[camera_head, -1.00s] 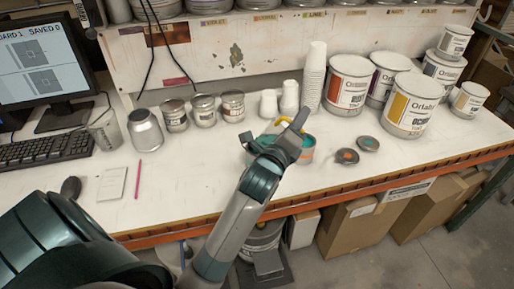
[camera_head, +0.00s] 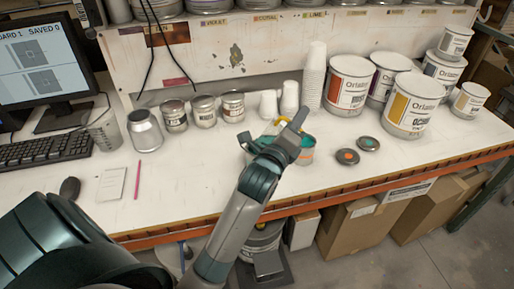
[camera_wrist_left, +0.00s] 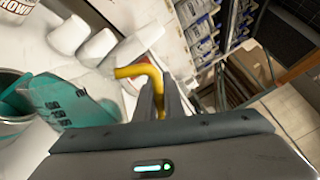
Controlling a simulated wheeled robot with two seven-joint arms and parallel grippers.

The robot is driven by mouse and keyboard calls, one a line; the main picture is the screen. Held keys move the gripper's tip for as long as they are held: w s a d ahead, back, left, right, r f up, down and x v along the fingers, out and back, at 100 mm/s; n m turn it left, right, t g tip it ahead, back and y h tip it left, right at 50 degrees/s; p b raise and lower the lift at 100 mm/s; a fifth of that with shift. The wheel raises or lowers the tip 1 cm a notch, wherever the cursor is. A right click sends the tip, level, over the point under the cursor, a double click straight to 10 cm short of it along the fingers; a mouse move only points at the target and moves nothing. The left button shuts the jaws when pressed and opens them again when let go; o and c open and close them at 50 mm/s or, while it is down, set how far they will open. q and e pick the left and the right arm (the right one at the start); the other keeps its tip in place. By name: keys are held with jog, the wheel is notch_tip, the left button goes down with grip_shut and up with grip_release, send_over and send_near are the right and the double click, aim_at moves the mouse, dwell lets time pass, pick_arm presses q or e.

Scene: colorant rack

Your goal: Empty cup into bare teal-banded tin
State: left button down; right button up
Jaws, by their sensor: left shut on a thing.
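My left gripper (camera_head: 292,125) is shut on a yellow handle (camera_head: 283,121), above the middle of the bench. The handle also shows between the fingers in the left wrist view (camera_wrist_left: 148,75). In that view a clear cup (camera_wrist_left: 72,104) with dark markings and teal colour inside is tilted over an open tin (camera_wrist_left: 12,78) with teal liquid. In the head view a tin (camera_head: 307,157) with teal at its top is partly hidden behind the gripper. I cannot tell how much is left in the cup. My right gripper is not in view.
Two lids (camera_head: 347,157) lie right of the tin, one orange-dotted, one teal-dotted. Stacked white cups (camera_head: 313,78) and several large paint cans (camera_head: 349,86) stand behind. The front bench strip is largely clear.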

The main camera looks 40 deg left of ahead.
pick_arm(q)
jog(key=shift+s+a+r+n+b, duration=0.15)
jog(key=shift+a+r+n+b, duration=0.15)
jog(key=shift+a+r+n, duration=0.6)
dwell(3.1)
jog(key=shift+s+a+f+n+y+p, duration=0.1)
jog(key=shift+a+n+y+p, duration=0.05)
jog(key=shift+a+n+p, duration=0.3)
jog(key=shift+s+a+f+n+y+p, duration=0.1)
jog(key=shift+a+n+y+p, duration=0.1)
jog(key=shift+a+n, duration=0.35)
dwell(3.0)
